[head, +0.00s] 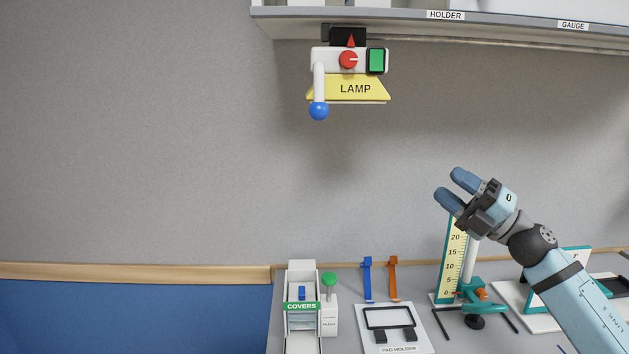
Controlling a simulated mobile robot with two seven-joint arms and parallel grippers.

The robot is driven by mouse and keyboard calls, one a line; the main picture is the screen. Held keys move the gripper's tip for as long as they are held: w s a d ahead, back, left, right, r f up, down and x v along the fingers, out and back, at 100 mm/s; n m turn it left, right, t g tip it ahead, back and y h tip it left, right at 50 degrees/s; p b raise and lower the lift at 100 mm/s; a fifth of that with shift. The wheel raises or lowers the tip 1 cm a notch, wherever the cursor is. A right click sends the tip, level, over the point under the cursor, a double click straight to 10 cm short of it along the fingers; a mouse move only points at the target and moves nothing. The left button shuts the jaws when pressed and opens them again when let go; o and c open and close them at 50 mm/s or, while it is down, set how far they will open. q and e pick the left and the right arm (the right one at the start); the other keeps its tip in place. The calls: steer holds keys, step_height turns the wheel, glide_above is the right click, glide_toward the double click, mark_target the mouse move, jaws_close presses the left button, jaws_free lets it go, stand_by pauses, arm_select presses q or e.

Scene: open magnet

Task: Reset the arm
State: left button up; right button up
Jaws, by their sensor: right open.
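My right gripper (452,187) is raised above the right part of the bench, at the end of my blue arm coming in from the lower right. Its two blue fingers are apart, point to the upper left and hold nothing. It is in front of the upper part of a ruler stand (452,262) and hides the stand's top. My left gripper is not in view.
A lamp unit (349,89) with a red knob, green switch and blue-tipped lever hangs under a shelf (410,16). On the bench stand a covers box (302,322), a pad holder (395,338), and blue (367,280) and orange (393,279) pieces. Free air lies left of my gripper.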

steer(key=s+a+f+m+t+h, duration=0.15)
steer(key=s+f+m+h, duration=0.25)
steer(key=f+m, duration=0.5)
steer(key=s+f+m+t+h, duration=0.3)
steer(key=f+m+h, duration=0.25)
steer(key=f, duration=0.75)
steer(key=s+a+f+m+t+h, duration=0.15)
steer(key=s+f+m+h, duration=0.25)
steer(key=f+m, duration=0.6)
steer(key=s+a+f+m+g+h+p, duration=0.1)
steer(key=s+f+m+g, duration=0.4)
steer(key=s+f, duration=1.6)
steer(key=shift+s+a+g+h, duration=0.75)
steer(key=shift+g+h, duration=0.35)
steer(key=shift+h, duration=0.15)
